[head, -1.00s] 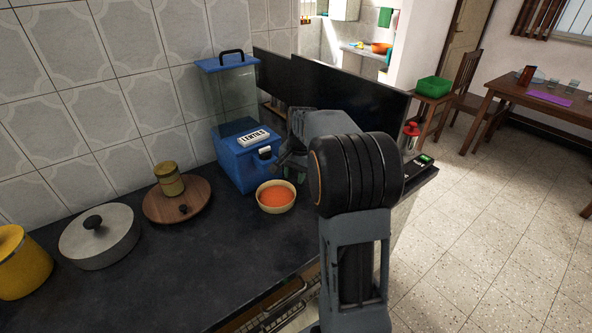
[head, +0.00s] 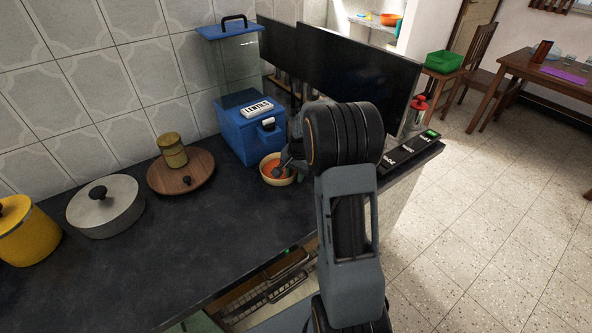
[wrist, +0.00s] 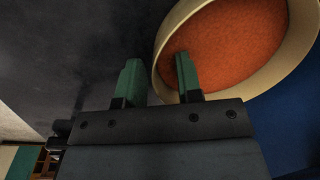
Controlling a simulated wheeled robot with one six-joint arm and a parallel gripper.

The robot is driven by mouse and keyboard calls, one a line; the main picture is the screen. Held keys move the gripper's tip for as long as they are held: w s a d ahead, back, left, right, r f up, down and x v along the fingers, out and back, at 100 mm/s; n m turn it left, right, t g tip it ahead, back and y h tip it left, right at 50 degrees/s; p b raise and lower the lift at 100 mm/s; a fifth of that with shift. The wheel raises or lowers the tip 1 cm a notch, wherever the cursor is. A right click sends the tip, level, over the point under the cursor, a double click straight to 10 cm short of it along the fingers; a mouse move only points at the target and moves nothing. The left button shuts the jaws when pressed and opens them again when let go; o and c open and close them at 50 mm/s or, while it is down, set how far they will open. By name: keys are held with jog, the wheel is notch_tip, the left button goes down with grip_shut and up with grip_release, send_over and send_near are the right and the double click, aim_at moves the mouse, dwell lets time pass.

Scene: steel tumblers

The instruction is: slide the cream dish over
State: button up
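The cream dish (head: 266,180) stands on the dark counter in front of the blue lentils box and holds something orange. It also shows in the wrist view (wrist: 161,86), cut off at the upper right. My gripper (wrist: 158,68) has its two green fingers apart with nothing clamped between them. In the wrist view one finger overlaps the orange contents and the other is outside the rim, with the rim's near left edge between them. I cannot tell how far down the fingers reach. In the head view my gripper hides part of the dish's right side.
The blue lentils box (head: 243,139) is close behind the dish. A round wooden board (head: 202,176) with a canister (head: 172,152), a lidded pot (head: 105,212) and a yellow pot (head: 25,235) stand to the left. A dark screen (head: 355,85) is behind. The front counter is clear.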

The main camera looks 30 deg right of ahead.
grip_shut()
dwell(0.3)
jog(key=shift+s, duration=0.2)
dwell(0.4)
